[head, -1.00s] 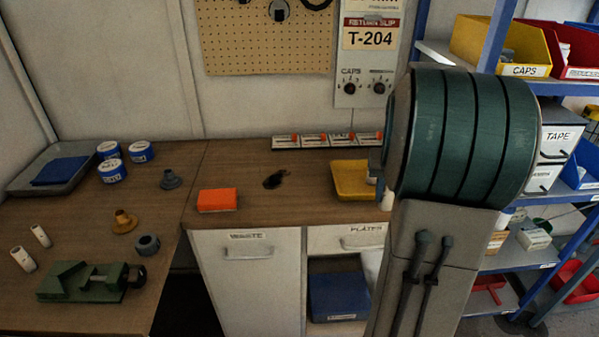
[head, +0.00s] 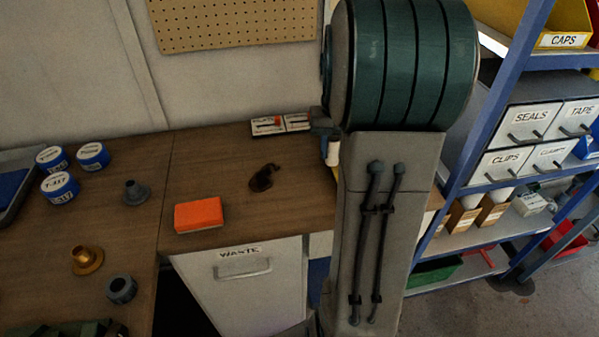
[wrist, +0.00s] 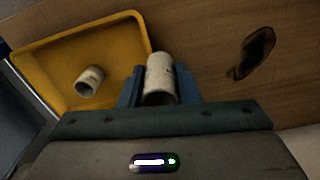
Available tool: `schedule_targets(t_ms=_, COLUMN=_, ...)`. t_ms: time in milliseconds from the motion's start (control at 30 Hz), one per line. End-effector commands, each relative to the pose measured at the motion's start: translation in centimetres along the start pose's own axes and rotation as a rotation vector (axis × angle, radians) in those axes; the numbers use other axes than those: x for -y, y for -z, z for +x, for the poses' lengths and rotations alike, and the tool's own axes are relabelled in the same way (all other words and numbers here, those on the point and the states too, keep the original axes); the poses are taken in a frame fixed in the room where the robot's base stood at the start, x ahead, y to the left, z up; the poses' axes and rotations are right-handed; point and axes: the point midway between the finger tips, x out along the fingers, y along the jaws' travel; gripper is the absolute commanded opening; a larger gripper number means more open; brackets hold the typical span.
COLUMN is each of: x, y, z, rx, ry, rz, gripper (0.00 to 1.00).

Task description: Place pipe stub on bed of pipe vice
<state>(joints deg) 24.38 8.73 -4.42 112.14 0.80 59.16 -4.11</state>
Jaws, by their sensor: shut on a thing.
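A white pipe stub (wrist: 160,75) is held between the two blue fingers of my gripper (wrist: 159,88) in the wrist view. In the head view the stub (head: 333,152) hangs under my gripper (head: 324,130), which is partly hidden by my arm. The stub is above the wooden bench at its right part. The green pipe vice (head: 70,328) shows only as a sliver at the bottom left edge of the head view; its bed is out of frame.
A yellow tray (wrist: 45,60) with another white stub (wrist: 89,81) lies beside my gripper. An orange block (head: 199,214), a dark stain (head: 263,178), a brass flange (head: 87,260), a grey ring (head: 121,289), a grey flange (head: 136,192) and blue-white tins (head: 60,187) are on the bench.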

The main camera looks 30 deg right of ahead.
Motion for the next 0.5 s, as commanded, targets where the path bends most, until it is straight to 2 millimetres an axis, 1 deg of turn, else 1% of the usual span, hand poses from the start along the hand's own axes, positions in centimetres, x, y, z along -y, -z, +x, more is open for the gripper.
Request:
schedule_targets(t_ms=33, x=1.3, y=-0.3, z=0.7, rx=0.005, ry=0.0, rz=-0.006, gripper=0.08)
schedule_targets(t_ms=200, x=4.9, y=-0.9, z=2.8, rx=0.003, ry=-0.001, rz=-0.005, gripper=0.08)
schedule_targets(t_ms=333, x=6.5, y=-1.1, z=3.9, rx=0.002, ry=-0.001, rz=-0.003, gripper=0.08)
schedule_targets(t_ms=467, x=7.1, y=-1.2, z=4.5, rx=0.001, ry=-0.001, rz=-0.001, gripper=0.08)
schedule_targets(t_ms=500, x=7.2, y=-1.3, z=5.0, rx=0.002, ry=-0.001, rz=0.0, gripper=0.08)
